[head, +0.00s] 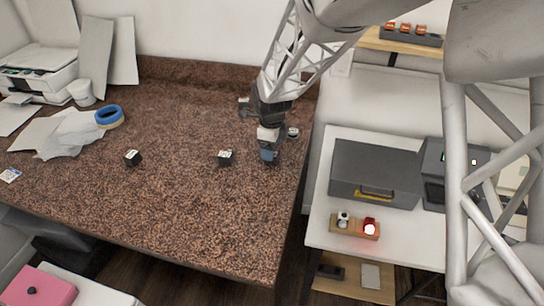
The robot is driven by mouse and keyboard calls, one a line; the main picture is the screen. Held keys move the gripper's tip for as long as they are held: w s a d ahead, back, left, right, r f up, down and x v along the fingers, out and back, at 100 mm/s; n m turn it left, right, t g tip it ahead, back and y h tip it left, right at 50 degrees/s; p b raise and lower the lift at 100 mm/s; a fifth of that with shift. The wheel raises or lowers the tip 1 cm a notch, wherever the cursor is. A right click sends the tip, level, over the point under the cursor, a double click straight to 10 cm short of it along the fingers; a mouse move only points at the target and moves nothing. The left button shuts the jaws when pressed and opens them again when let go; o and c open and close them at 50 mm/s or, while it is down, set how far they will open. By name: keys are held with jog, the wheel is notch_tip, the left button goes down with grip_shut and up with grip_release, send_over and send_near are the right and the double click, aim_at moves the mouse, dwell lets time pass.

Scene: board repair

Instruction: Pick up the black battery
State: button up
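Two small black blocks with pale markings on top lie on the speckled brown countertop (180,200). One black block (133,158) is at the left middle; the other black block (225,157) is nearer my arm. Either could be the black battery; they are too small to tell apart. My gripper (268,150) is low over the right part of the counter, just right of the nearer block and apart from it. The fingertips are unclear.
Blue tape (109,117), crumpled paper (58,134), a white cup (81,93) and a printer (38,75) stand at the left. The counter's front middle is clear. A white side table (318,225) at the right holds a grey toolbox (374,174).

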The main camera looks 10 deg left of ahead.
jog(key=shift+s+f, duration=0.1)
jog(key=shift+f, duration=1.7)
jog(key=c, duration=1.1)
jog(key=shift+o, duration=0.2)
jog(key=shift+r, duration=0.1)
jog(key=shift+r, duration=4.95)
